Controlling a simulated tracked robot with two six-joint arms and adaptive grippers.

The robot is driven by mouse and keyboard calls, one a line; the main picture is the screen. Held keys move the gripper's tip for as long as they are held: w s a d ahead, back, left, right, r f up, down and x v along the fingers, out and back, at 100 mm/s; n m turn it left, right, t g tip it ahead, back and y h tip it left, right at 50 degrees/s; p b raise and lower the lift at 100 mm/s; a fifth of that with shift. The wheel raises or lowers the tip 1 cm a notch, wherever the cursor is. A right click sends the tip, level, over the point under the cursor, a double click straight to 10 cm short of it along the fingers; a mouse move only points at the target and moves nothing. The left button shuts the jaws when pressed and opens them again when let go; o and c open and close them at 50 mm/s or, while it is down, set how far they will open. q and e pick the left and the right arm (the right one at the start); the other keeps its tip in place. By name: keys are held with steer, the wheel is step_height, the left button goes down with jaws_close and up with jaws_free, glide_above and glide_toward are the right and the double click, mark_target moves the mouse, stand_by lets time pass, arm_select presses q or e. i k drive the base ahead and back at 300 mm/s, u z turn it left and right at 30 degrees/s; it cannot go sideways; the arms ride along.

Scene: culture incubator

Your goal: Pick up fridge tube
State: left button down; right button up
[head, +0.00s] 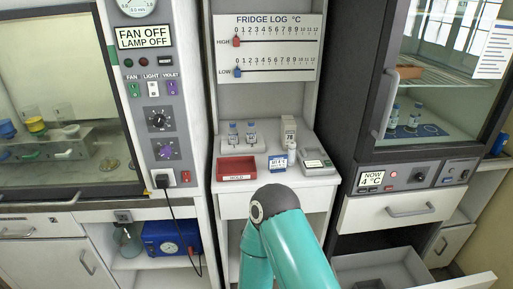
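The fridge (405,180) stands at the right, with a small display reading NOW 4 °C. Its glass front has a vertical handle (386,102) at the left edge and looks shut. Inside, two small tubes with blue labels stand upright at the front left of the lower shelf: a left tube (393,119) and a right tube (415,117). They stand on or beside a blue mat (432,130) with ring marks. I cannot tell which one is the fridge tube. A teal link of my arm rises at the bottom centre. Neither gripper is in view.
The middle counter holds two capped vials (241,133) on a stand, a red tray (236,168), a small blue-and-white sign (277,163), a white box (289,130) and a grey device (316,162). An open drawer (385,268) juts out below the fridge. A glass-fronted cabinet (50,192) stands left.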

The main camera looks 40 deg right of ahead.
mark_target(292, 145)
steer(key=z, duration=0.2)
steer(key=i, duration=1.05)
steer(key=z, duration=0.8)
